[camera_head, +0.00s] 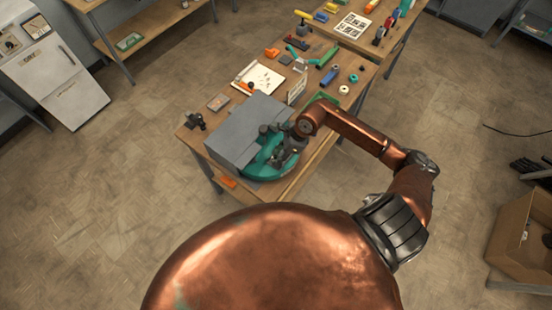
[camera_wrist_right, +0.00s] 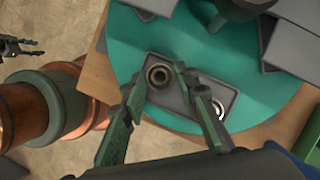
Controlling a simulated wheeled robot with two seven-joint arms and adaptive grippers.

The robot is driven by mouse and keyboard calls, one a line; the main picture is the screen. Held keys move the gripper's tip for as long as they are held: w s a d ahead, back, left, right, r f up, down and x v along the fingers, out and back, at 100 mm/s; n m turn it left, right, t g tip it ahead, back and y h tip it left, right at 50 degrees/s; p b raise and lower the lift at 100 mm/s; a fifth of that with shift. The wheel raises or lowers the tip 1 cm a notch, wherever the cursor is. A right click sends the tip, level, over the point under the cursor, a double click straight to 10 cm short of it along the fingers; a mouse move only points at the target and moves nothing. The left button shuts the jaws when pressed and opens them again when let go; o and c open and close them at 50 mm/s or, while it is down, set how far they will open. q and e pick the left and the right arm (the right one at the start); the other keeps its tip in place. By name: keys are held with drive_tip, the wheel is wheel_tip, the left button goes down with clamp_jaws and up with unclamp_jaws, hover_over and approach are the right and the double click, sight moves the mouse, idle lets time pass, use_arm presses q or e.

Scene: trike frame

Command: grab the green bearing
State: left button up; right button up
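My right gripper (camera_head: 287,150) is above the teal round plate (camera_head: 262,172) at the near end of the bench. In the right wrist view, its two green-tinted fingers (camera_wrist_right: 168,88) are spread with nothing held between them. Below them, a small grey tray (camera_wrist_right: 186,88) on the teal plate holds a dark ring-shaped bearing (camera_wrist_right: 158,76) and a paler ring (camera_wrist_right: 219,111) partly behind a finger. Neither ring looks clearly green. A small teal-green ring (camera_head: 353,78) stands farther back on the bench. A dark pronged shape (camera_wrist_right: 20,47), perhaps my left gripper, shows at the left edge.
A large grey box-like part (camera_head: 240,135) stands beside my right gripper. The wooden bench (camera_head: 335,120) also bears a cream ring (camera_head: 343,90), a white sheet (camera_head: 262,78) and several tools behind. A cardboard box (camera_head: 520,240) stands at the right.

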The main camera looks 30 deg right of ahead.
drive_tip(key=shift+w+a+f, duration=0.1)
drive_tip(key=shift+a+f, duration=0.05)
drive_tip(key=shift+f, duration=0.25)
drive_tip(key=shift+c, duration=0.2)
clamp_jaws()
drive_tip(key=shift+r, duration=0.2)
